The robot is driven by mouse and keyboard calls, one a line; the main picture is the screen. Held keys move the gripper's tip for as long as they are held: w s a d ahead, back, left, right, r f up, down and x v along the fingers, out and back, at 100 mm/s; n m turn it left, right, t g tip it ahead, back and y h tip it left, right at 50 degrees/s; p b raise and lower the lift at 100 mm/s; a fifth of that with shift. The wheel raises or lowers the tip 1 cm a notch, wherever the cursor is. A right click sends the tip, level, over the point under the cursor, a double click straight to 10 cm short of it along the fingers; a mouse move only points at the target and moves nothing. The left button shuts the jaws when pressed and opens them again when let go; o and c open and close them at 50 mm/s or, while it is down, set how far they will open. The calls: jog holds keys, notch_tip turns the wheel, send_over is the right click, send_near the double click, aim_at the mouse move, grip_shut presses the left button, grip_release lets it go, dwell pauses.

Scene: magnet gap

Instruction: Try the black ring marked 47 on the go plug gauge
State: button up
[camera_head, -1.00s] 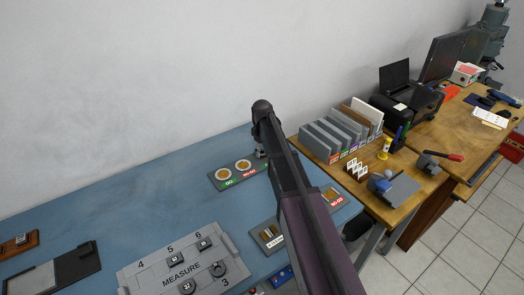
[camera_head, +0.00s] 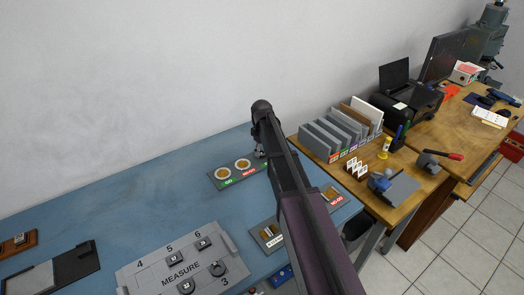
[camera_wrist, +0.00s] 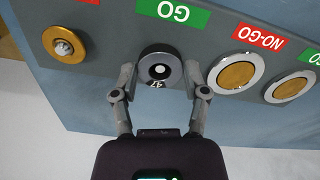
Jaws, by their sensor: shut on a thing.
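The black ring marked 47 (camera_wrist: 154,84) is between the fingertips of my gripper (camera_wrist: 158,76) in the wrist view. My gripper is shut on the ring from both sides. The pale round top of the go plug gauge (camera_wrist: 160,71) shows inside the ring's bore, near a green GO label (camera_wrist: 172,12). The ring looks to be around or directly above the plug; I cannot tell how far down it sits. In the head view my arm hides the ring and the plug.
A brass-based plug (camera_wrist: 64,45) stands left of the ring in the wrist view. A brass disc (camera_wrist: 236,76) by a NO-GO label lies close on the right. In the head view, a MEASURE board (camera_head: 183,272) holds several rings.

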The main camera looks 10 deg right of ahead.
jog(key=o, duration=1.3)
jog(key=shift+c, duration=0.2)
jog(key=c, duration=0.5)
jog(key=shift+r, duration=0.15)
jog(key=shift+r+p, duration=2.1)
jog(key=shift+p, duration=0.2)
